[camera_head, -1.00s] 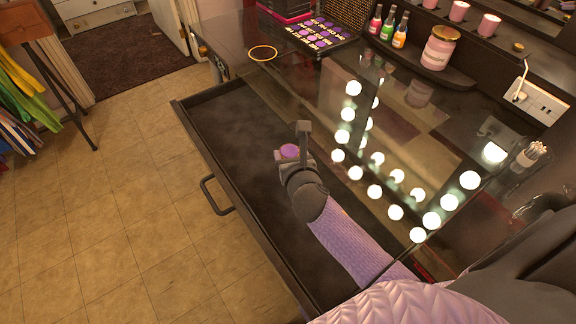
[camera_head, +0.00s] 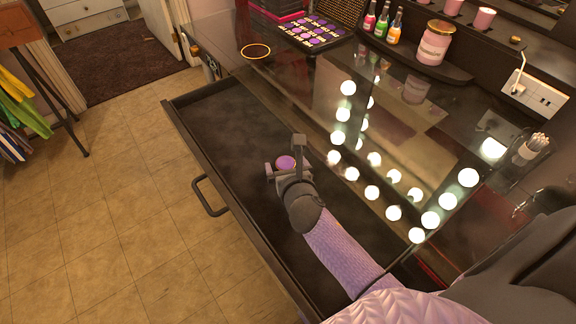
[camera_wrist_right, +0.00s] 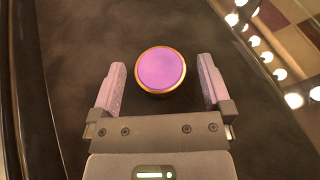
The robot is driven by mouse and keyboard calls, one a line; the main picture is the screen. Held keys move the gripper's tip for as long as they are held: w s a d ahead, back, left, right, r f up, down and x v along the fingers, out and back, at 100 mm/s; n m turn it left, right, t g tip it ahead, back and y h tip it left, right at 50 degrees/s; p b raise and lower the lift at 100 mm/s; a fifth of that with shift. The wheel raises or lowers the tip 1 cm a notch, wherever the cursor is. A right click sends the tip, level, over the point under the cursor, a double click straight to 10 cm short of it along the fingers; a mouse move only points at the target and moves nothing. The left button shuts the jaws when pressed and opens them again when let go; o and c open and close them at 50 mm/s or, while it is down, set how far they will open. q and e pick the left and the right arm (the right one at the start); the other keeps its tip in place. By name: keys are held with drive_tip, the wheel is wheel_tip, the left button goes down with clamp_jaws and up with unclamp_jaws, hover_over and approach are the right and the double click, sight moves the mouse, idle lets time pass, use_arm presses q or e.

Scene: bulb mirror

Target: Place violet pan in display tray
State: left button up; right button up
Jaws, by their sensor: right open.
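The violet pan (camera_head: 286,162) is a small round disc with a gold rim, lying in the open dark drawer. In the right wrist view the pan (camera_wrist_right: 161,70) sits centred just ahead of and between the fingertips, touching neither. My right gripper (camera_head: 285,165) reaches into the drawer, and in its wrist view the gripper (camera_wrist_right: 160,80) is open with a finger on each side. The display tray (camera_head: 311,32) is a black palette of purple and pale round pans at the back of the glass tabletop. My left gripper is not in view.
The drawer (camera_head: 215,130) is otherwise bare where visible. A gold ring (camera_head: 255,51), nail polish bottles (camera_head: 382,22) and a pink jar (camera_head: 433,45) are on the tabletop.

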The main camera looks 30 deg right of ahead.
drive_tip(key=shift+s+a+r, duration=0.1)
drive_tip(key=shift+s+r, duration=0.15)
drive_tip(key=shift+r, duration=0.05)
drive_tip(key=p+v, duration=0.3)
drive_tip(key=v, duration=0.8)
drive_tip(key=shift+s, duration=0.2)
idle(0.4)
